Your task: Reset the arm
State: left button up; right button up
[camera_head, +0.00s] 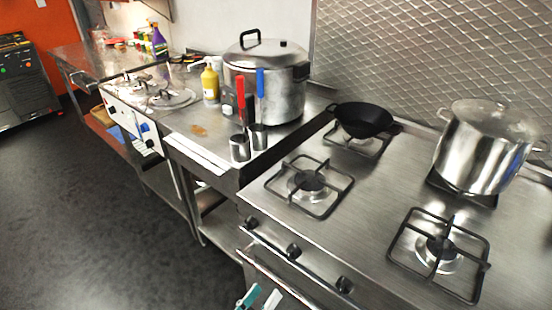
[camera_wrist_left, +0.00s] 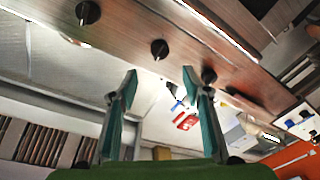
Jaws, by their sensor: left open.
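My left gripper (camera_head: 261,296) shows at the bottom edge of the head view, in front of the stove's front rail. Its two teal fingertips are apart with nothing visible between them. In the left wrist view the same gripper (camera_wrist_left: 159,78) has its fingers spread, with the stove front and its dark knobs beyond them. Most of the left arm is out of the head view. My right gripper is not in view.
The stove (camera_head: 365,212) has a black wok (camera_head: 362,120) and a lidded steel pot (camera_head: 482,150). A large pot (camera_head: 265,85), two ladles with red and blue handles and a yellow bottle (camera_head: 210,84) stand on the left counter. The dark floor (camera_head: 90,215) is clear.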

pick_arm(q)
jog(key=s+a+f+m+g+y, duration=0.1)
jog(key=s+a+f+g+y, duration=0.2)
jog(key=f, duration=0.7)
jog(key=s+a+f+g+y, duration=0.15)
jog(key=a+f, duration=0.25)
jog(key=f, duration=0.5)
jog(key=s+a+f+m+g+y, duration=0.1)
jog(key=s+a+f+g+y, duration=0.2)
jog(key=f, duration=0.7)
jog(key=s+a+f+g, duration=0.2)
jog(key=s+f, duration=0.3)
jog(key=s, duration=0.4)
jog(key=s+a+f+m+g+y, duration=0.1)
jog(key=s+a+f+g, duration=0.2)
jog(key=s+f, duration=0.2)
jog(key=s+a+f+g, duration=0.2)
jog(key=s+f, duration=0.3)
jog(key=s, duration=0.7)
jog(key=shift+s+a+f+y, duration=0.2)
jog(key=shift+s+a+y, duration=0.15)
jog(key=shift+g, duration=0.25)
jog(key=c, duration=0.5)
jog(key=shift+o, duration=0.2)
jog(key=shift+w+m, duration=0.15)
jog(key=shift+m, duration=0.15)
